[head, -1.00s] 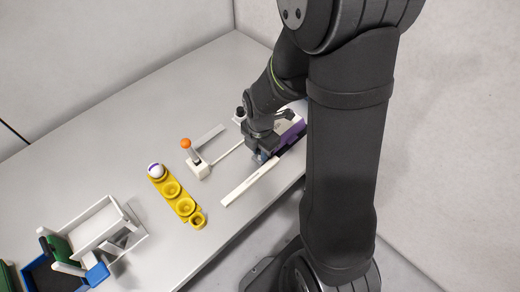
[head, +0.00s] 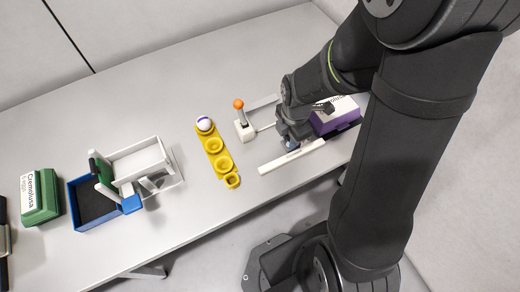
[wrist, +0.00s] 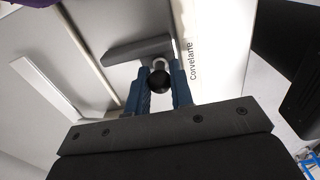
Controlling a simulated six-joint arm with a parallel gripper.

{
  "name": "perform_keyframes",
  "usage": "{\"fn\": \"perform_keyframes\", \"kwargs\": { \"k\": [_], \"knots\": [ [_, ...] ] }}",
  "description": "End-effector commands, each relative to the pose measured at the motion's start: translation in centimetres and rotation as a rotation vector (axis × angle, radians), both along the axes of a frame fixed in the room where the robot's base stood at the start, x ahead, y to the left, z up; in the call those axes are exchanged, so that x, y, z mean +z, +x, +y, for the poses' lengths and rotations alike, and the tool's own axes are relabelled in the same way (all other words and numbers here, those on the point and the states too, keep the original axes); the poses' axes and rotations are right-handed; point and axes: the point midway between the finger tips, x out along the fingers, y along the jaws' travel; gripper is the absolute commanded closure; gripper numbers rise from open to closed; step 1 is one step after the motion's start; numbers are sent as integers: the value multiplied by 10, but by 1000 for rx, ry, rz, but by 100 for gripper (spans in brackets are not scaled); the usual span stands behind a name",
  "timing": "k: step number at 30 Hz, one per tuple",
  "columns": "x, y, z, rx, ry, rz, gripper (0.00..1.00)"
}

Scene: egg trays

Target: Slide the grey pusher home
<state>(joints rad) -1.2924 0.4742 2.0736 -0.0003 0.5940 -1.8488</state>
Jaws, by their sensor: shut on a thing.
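In the wrist view, the grey pusher (wrist: 138,50) is a flat grey bar with a dark round knob (wrist: 159,80) in front of it. My gripper (wrist: 160,88) has its blue fingers on either side of the knob and is shut on it. The pusher lies beside a long white rail (wrist: 219,55) marked "Corvelane". In the head view, my gripper (head: 293,146) is low over the table, just behind the white rail (head: 280,161). The gripper hides the pusher there.
A purple carton (head: 343,123) with a white label stands right of my gripper. A white stand with an orange-topped lever (head: 239,105) is to the left. Further left are a yellow egg holder (head: 214,145) with one ball-like egg (head: 205,124), a white frame, a blue tray (head: 75,215) and a green carton (head: 40,210).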

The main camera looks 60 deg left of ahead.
Motion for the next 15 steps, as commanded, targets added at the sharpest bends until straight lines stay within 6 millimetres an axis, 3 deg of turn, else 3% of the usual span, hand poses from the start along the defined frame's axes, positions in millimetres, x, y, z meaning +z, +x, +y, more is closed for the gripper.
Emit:
{"fn": "perform_keyframes", "kwargs": {
  "k": [15],
  "knots": [
    [0, -37, 0, 2, 1, 0, 96]
  ]
}}
